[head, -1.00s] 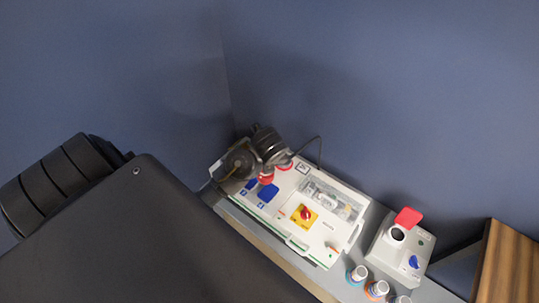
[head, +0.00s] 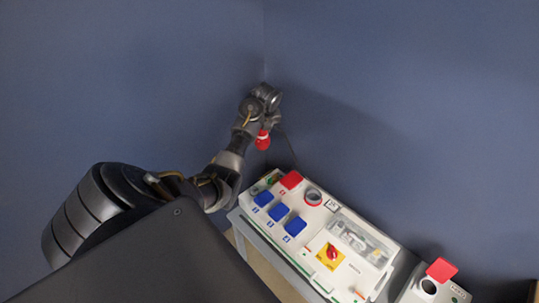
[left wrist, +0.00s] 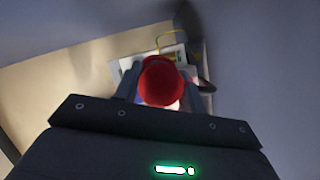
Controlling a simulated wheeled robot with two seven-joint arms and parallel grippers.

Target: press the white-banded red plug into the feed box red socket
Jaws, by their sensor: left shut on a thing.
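My left gripper (head: 267,128) is shut on a red plug (head: 263,142) and holds it in the air beyond and above the large white socket box (head: 317,233). The plug (left wrist: 162,80) fills the middle of the left wrist view between the fingers; I cannot make out a white band. The large box has an uncovered round socket with a red rim (head: 313,196) beside a raised red lid (head: 291,180). A smaller grey box at the lower right has an open socket (head: 429,286) and a raised red lid (head: 441,270). I cannot read which is the feed box.
The large box also carries blue-lidded sockets (head: 279,211), a yellow plate with a red knob (head: 330,256) and a clear-covered panel (head: 358,239). A dark cord hangs near the plug. Blue walls meet behind the gripper. My right gripper is out of view.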

